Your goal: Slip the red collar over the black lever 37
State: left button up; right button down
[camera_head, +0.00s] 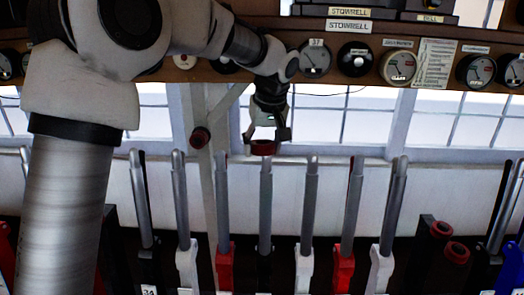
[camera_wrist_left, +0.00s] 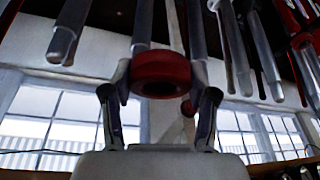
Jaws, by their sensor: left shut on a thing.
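The red collar (camera_head: 262,148) is held between the fingertips of my left gripper (camera_head: 268,136), which is shut on it. The black lever 37 (camera_head: 265,205) stands upright with a grey handle and a black lower part. In the head view its top is right below the collar; I cannot tell whether they touch. In the left wrist view the collar (camera_wrist_left: 161,74) sits between the two fingers of the left gripper (camera_wrist_left: 160,95), its hole partly visible. Lever handles run down from the top edge there, close to the collar; which is lever 37 is unclear. My right gripper is not in view.
Neighbouring levers stand close on both sides, a red one (camera_head: 223,205) at left and a white one (camera_head: 309,205) at right. More red collars (camera_head: 457,250) show on dark posts at lower right. A shelf with dials (camera_head: 397,66) runs above, behind my left arm.

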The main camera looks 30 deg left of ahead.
aim_at(267, 160)
pick_arm(q)
jog(key=w+a+p, duration=0.1)
jog(key=w, duration=0.1)
jog(key=w+a+f+p, duration=0.1)
jog(key=w+p, duration=0.1)
jog(key=w, duration=0.1)
jog(key=w+a+f+p, duration=0.1)
jog(key=w, duration=0.1)
jog(key=shift+w+a+p, duration=0.25)
jog(key=shift+a+p, duration=0.05)
jog(key=shift+a, duration=0.05)
jog(key=shift+w+a+f, duration=0.1)
jog(key=shift+w+f, duration=0.2)
jog(key=shift+w, duration=0.05)
jog(key=shift+s+a, duration=0.1)
jog(key=shift+r+p, duration=0.1)
jog(key=shift+p, duration=0.25)
jog(key=shift+f, duration=0.25)
jog(key=shift+s+d+f+b, duration=0.1)
jog(key=shift+s+f+b, duration=0.05)
jog(key=shift+f+b, duration=0.65)
jog(key=shift+s+d+f+b, duration=0.15)
jog(key=shift+f+b, duration=0.4)
jog(key=shift+f, duration=0.45)
jog(key=shift+s+d+f+b, duration=0.1)
jog(key=shift+s+f+b, duration=0.05)
jog(key=shift+f+b, duration=0.65)
jog(key=shift+f, duration=0.2)
